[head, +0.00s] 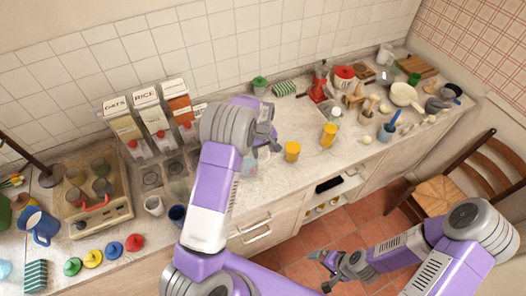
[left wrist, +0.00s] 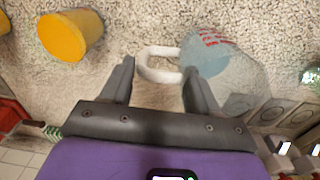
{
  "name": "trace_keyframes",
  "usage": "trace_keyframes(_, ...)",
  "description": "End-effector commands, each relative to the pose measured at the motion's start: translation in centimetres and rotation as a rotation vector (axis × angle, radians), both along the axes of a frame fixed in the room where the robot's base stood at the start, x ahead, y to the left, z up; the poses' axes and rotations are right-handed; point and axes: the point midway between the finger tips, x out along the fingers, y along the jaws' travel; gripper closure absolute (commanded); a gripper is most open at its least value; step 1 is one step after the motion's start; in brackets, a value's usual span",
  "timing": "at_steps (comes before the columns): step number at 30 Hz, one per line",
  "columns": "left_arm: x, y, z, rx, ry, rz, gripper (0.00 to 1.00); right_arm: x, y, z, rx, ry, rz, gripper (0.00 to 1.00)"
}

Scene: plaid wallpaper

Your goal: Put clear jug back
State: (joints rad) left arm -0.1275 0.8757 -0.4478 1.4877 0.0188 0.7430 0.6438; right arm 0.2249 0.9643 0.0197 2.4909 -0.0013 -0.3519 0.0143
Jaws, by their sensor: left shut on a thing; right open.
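The clear jug (left wrist: 225,68) with red markings shows in the left wrist view, its pale loop handle (left wrist: 145,64) reaching between my fingers. In the head view the jug (head: 249,167) is a faint shape on the counter, partly hidden by my left arm. My left gripper (left wrist: 155,82) is shut on the jug, at its handle side. In the head view my left gripper (head: 266,148) is over the counter's middle. My right gripper (head: 340,270) is open and empty, low over the tiled floor in front of the cabinets. I cannot tell whether the jug touches the counter.
A yellow cup (head: 292,151) stands just right of my left gripper, and another yellow cup (head: 328,135) is further right. Cereal dispensers (head: 148,118) stand behind left. A chair (head: 455,185) stands on the right.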

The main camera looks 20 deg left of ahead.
Motion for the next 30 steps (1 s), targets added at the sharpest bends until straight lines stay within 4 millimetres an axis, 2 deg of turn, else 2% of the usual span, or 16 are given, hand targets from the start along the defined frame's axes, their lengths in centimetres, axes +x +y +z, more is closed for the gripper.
trace_keyframes(3,0.0,0.0,-1.4,0.001,0.001,0.001,1.00,0.0,0.0,0.2,0.000,0.000,0.000,0.01)
trace_keyframes(14,0.0,0.0,-1.9,0.001,-0.001,0.000,1.00,0.0,0.0,-0.2,0.000,0.000,0.000,0.01)
trace_keyframes(15,0.0,0.0,-2.0,0.000,0.000,0.000,0.38,0.0,0.0,-0.2,0.000,0.000,0.000,0.01)
trace_keyframes(20,0.0,0.0,-1.9,0.000,0.000,0.000,0.14,0.0,0.0,-0.1,0.000,0.000,0.000,0.01)
trace_keyframes(30,0.0,0.0,-1.5,0.000,0.000,0.000,0.14,0.0,0.0,0.2,0.000,0.000,0.000,0.01)
